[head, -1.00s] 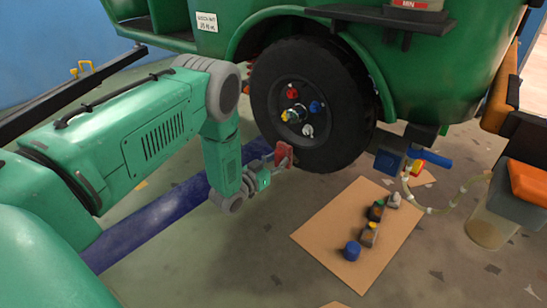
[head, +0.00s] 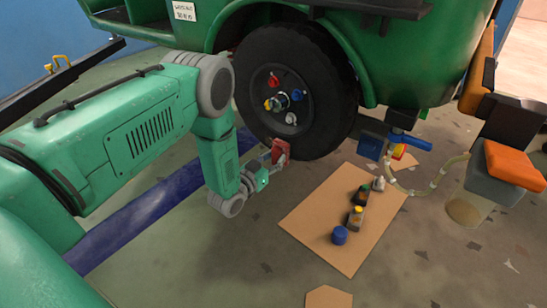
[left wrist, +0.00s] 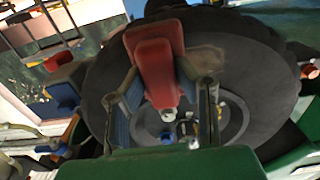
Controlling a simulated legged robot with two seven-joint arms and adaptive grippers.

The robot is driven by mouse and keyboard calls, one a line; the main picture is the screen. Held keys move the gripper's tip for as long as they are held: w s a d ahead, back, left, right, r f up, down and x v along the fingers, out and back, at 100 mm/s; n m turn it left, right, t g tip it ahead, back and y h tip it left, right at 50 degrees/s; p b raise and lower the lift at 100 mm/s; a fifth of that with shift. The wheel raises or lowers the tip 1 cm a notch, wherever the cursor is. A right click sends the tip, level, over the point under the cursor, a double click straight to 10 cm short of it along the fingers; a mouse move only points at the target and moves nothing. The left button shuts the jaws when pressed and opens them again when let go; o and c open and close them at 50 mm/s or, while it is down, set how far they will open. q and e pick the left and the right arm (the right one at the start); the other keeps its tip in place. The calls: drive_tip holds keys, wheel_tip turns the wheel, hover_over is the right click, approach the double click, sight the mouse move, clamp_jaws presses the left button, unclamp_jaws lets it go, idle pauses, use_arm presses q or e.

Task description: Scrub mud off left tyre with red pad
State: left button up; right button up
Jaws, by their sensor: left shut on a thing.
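The left tyre (head: 318,70) is black, upright under the green body, with coloured knobs on its hub. My left gripper (head: 270,167) is low at the tyre's lower front, shut on the red pad (head: 280,150). The pad is at the tyre's lower sidewall; I cannot tell if it touches. In the left wrist view the red pad (left wrist: 155,60) sits between my gripper's fingers (left wrist: 165,95), in front of the tyre (left wrist: 265,75). A brown muddy patch (left wrist: 208,58) shows on the sidewall beside the pad. My right gripper is not in view.
A cardboard sheet (head: 310,215) on the floor holds a blue cap (head: 339,235) and small bottles. A clear container (head: 465,211) stands at right with an orange block (head: 513,164) above it. A hose (head: 435,180) runs nearby. Floor in front is mostly clear.

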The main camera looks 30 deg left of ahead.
use_arm(q)
drive_tip(key=shift+s+a+r+p, duration=0.15)
drive_tip(key=shift+s+p, duration=0.45)
drive_tip(key=shift+s, duration=0.35)
drive_tip(key=shift+s+a+f+p, duration=0.1)
drive_tip(key=shift+s+p, duration=0.45)
drive_tip(key=shift+s, duration=0.35)
drive_tip(key=shift+s+a+p, duration=0.1)
drive_tip(key=shift+s+p, duration=0.4)
drive_tip(key=shift+s, duration=0.7)
drive_tip(key=s+p, duration=0.1)
drive_tip(key=s, duration=0.2)
drive_tip(key=shift+a, duration=0.1)
drive_tip(key=shift+w, duration=0.1)
drive_tip(key=shift+w+d+b, duration=0.15)
drive_tip(key=shift+w+b, duration=0.45)
drive_tip(key=shift+w, duration=1.15)
drive_tip(key=shift+w+d+b, duration=0.1)
drive_tip(key=shift+w+b, duration=0.45)
drive_tip(key=shift+w, duration=1.15)
drive_tip(key=shift+w+d+b, duration=0.1)
drive_tip(key=shift+w+b, duration=0.35)
drive_tip(key=shift+w, duration=0.55)
